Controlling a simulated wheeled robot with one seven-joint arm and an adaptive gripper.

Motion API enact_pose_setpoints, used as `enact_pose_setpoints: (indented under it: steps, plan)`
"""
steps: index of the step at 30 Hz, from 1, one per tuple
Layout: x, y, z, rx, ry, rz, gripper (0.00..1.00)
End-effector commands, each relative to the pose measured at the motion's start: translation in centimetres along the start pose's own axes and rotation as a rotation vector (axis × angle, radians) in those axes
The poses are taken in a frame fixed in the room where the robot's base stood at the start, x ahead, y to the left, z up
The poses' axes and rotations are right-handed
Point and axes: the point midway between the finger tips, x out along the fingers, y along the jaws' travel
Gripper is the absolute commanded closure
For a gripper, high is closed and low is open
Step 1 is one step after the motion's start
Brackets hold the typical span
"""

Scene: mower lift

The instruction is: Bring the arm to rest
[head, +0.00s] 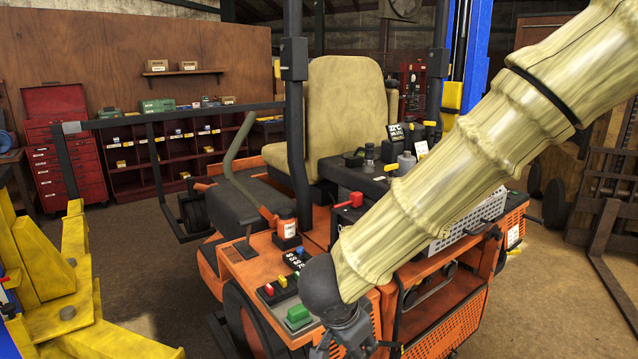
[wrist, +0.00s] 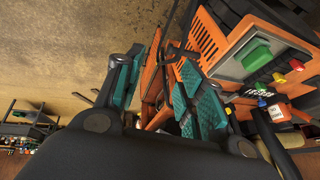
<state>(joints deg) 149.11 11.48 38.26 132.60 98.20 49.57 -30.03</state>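My arm (head: 450,165), in pale ribbed covering, comes from the upper right and reaches down across the right side of the orange mower. My gripper (head: 350,338) is at the bottom of the head view, in front of the mower's control panel (head: 262,268), with its fingertips cut off or hidden. In the wrist view my gripper (wrist: 163,68) has its two teal-padded fingers apart, with nothing held between them. The mower's orange bodywork (wrist: 208,50) lies beyond the fingers. A green button (wrist: 257,57) on the panel is to their right.
A beige seat (head: 343,105) and dark posts (head: 297,120) rise from the mower. A yellow lift frame (head: 60,290) stands left, a red tool chest (head: 65,150) behind. Bare floor lies between.

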Motion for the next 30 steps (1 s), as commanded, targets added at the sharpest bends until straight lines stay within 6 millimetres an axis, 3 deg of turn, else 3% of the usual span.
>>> enact_pose_setpoints:
  steps: [8,14,21,30]
  plan:
    - [6.4,2.5,0.5,-0.072,0.026,0.006,0.61]
    - [14.7,5.5,1.7,-0.183,0.033,0.012,0.61]
    - [24.0,11.0,4.8,-0.347,0.000,0.008,0.61]
    - [33.0,20.1,10.6,-0.560,-0.117,-0.005,0.61]
